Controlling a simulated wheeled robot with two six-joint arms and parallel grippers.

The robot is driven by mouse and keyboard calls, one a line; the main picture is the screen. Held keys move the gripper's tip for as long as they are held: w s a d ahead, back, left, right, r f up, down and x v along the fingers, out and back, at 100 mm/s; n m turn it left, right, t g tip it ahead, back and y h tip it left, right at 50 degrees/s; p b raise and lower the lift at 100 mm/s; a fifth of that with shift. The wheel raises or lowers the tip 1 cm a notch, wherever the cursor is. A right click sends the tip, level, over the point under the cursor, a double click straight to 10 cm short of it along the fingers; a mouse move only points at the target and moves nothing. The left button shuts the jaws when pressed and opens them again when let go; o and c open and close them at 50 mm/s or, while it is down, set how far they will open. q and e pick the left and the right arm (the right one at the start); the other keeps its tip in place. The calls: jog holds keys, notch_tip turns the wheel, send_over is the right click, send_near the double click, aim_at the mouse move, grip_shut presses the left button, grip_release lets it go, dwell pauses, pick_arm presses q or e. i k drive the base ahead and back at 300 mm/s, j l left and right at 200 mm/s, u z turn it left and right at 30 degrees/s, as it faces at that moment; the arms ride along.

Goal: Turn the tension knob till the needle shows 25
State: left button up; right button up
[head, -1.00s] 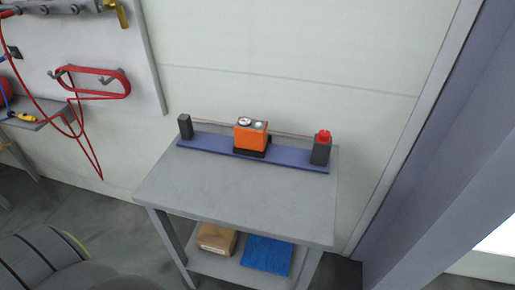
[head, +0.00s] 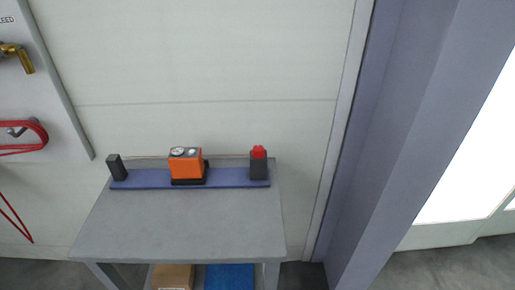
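A red tension knob (head: 258,152) sits on top of a dark block (head: 259,170) at the right end of a blue rail. An orange gauge box (head: 185,164) stands at the middle of the rail (head: 225,178). Its round white dial (head: 177,152) is on top, and the needle reading is too small to tell. A thin wire runs above the rail from the left dark post (head: 117,168) towards the knob block. Neither of my grippers is in view.
The grey table (head: 185,220) is bare in front of the rail. A cardboard box (head: 172,277) and a blue item (head: 229,277) lie on its lower shelf. A bluish column (head: 390,130) stands to the right. A red hose loop (head: 20,136) hangs at the left.

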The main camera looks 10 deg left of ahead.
aim_at(259, 152)
jog(key=k+l+z, duration=0.15)
jog(key=l, duration=0.2)
jog(key=k+l+z, duration=0.2)
jog(key=l, duration=0.2)
jog(key=k+l+z, duration=0.15)
jog(key=l, duration=0.25)
